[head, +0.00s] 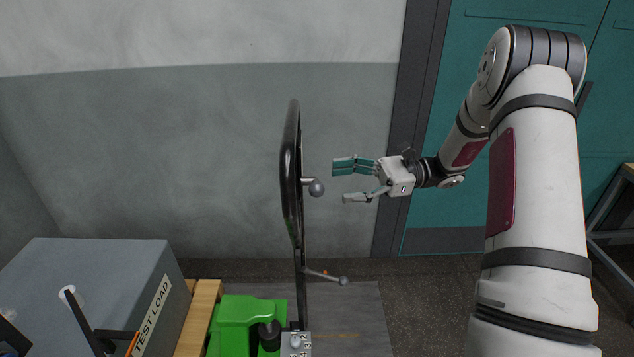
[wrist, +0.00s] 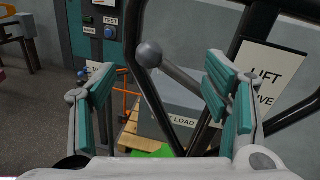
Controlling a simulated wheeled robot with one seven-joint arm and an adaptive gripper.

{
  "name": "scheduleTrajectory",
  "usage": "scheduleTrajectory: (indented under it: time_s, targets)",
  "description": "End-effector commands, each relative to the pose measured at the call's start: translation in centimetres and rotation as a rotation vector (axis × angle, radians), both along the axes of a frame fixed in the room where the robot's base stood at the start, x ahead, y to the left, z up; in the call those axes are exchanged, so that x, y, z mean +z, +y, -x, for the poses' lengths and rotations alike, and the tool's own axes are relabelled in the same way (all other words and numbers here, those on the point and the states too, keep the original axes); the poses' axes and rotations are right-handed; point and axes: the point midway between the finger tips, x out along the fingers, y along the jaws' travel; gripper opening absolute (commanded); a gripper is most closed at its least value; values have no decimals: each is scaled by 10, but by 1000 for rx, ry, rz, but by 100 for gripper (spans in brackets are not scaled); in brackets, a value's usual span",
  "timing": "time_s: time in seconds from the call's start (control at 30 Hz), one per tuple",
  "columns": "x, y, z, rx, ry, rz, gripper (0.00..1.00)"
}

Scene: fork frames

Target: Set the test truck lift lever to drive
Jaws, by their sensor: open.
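The lift lever is a grey rod with a round grey ball knob (head: 316,187) by the black loop handle of the green truck (head: 240,318). In the wrist view the knob (wrist: 149,53) shows between my fingers, with its rod sloping down to the right. A white sign (wrist: 268,75) beside it reads "LIFT" above partly hidden letters ending "VE". My gripper (head: 340,181) is open and empty, just right of the knob in the head view. Its teal-padded fingers (wrist: 160,76) appear either side of the knob in the wrist view, with no contact visible.
The black loop handle (head: 288,170) stands just left of my fingertips. A second thin lever with a small knob (head: 343,281) sticks out lower down. A grey "TEST LOAD" box (head: 95,275) sits on a wooden pallet (head: 200,315). Open floor (head: 430,300) lies to the right.

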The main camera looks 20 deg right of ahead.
Motion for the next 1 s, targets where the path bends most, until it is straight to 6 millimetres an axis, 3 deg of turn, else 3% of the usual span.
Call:
scheduleTrajectory:
  time_s: [0.1,0.33,0.8,1.0]
  targets:
    - [2,25,-2,4,1,-1,70]
    - [0,57,-7,3,1,0,70]
    - [-1,68,-10,1,0,1,70]
    - [-1,68,-10,1,1,1,24]
